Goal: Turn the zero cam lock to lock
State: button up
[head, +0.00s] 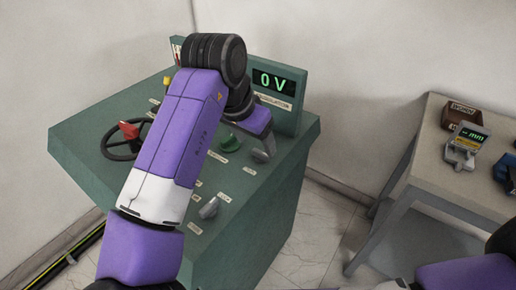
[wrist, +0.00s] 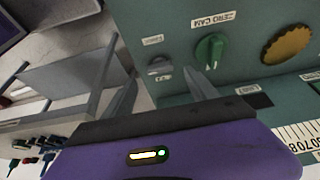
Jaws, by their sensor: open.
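A green knob (wrist: 209,51) sits under a ZERO CAM label on the green panel in the wrist view. Its raised grip stands nearly upright in that picture. In the head view a green knob (head: 230,142) shows just left of my gripper (head: 263,150). In the wrist view my gripper (wrist: 160,77) is open and empty, its two fingers spread towards the panel. The right finger is just below the green knob in the picture; I cannot tell whether they touch. A small grey fitting (wrist: 160,66) appears between the fingertips.
A yellow knob (wrist: 287,45) is right of the green one. The console has a handwheel with a red grip (head: 129,131), a grey knob (head: 209,208) and a 0 V display (head: 273,81). A side table (head: 423,169) with instruments stands at right.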

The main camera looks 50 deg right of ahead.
aim_at(260, 152)
jog(key=shift+x, duration=2.45)
jog(key=c, duration=1.4)
